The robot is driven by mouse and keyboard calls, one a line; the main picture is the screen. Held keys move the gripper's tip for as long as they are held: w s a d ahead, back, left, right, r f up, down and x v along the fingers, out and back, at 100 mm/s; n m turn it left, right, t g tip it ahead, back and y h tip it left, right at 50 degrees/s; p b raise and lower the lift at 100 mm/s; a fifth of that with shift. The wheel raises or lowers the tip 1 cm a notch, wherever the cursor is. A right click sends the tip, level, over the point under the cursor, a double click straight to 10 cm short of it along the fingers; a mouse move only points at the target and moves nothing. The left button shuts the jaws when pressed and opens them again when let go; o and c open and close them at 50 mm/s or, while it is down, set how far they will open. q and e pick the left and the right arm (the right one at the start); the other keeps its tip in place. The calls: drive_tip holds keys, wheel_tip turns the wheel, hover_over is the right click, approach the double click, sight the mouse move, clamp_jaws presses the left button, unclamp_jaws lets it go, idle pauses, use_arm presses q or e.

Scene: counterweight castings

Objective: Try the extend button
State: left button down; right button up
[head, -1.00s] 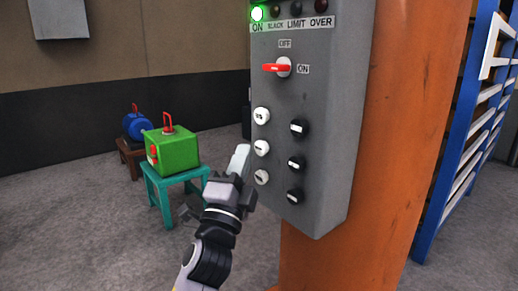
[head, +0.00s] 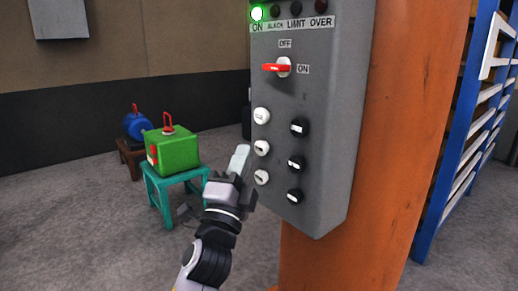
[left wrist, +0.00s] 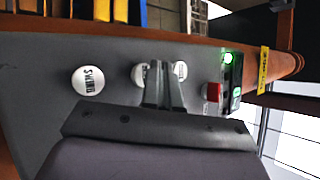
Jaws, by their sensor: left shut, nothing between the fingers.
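The grey control box (head: 335,120) carries a column of white buttons (head: 261,148) on the left and a column of black buttons (head: 295,163) on the right. Their labels are too small to read in the head view, so I cannot tell which is extend. My left gripper (head: 240,157) is shut and empty, its tip just left of the white buttons; I cannot tell whether it touches the box. In the left wrist view its fingers (left wrist: 163,85) partly cover two white buttons, and a third white button (left wrist: 88,80) stands clear. My right gripper is not in view.
A green lamp (head: 257,13) is lit above a red-handled switch (head: 274,67) marked OFF and ON. The box hangs on an orange column (head: 400,150). A green casting (head: 172,152) on a teal stool and a blue casting (head: 138,126) stand left. A blue rack (head: 455,150) stands right.

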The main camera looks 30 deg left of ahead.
use_arm(q)
drive_tip(key=shift+w, duration=0.1)
drive_tip(key=shift+w+d, duration=0.2)
drive_tip(key=shift+w, duration=0.1)
drive_tip(key=shift+w+d, duration=0.15)
drive_tip(key=shift+w, duration=0.25)
idle(0.7)
idle(3.5)
drive_tip(key=shift+s+a, duration=0.35)
drive_tip(key=shift+s, duration=0.45)
drive_tip(key=shift+s+a+p, duration=0.2)
drive_tip(key=shift+s+a, duration=0.1)
drive_tip(key=shift+s, duration=0.5)
drive_tip(key=shift+s+a+p, duration=0.15)
drive_tip(key=shift+s+a, duration=0.2)
drive_tip(key=shift+s, duration=0.4)
drive_tip(key=shift+s+a+p, duration=0.2)
drive_tip(key=shift+s+a, duration=0.1)
drive_tip(key=shift+s, duration=0.5)
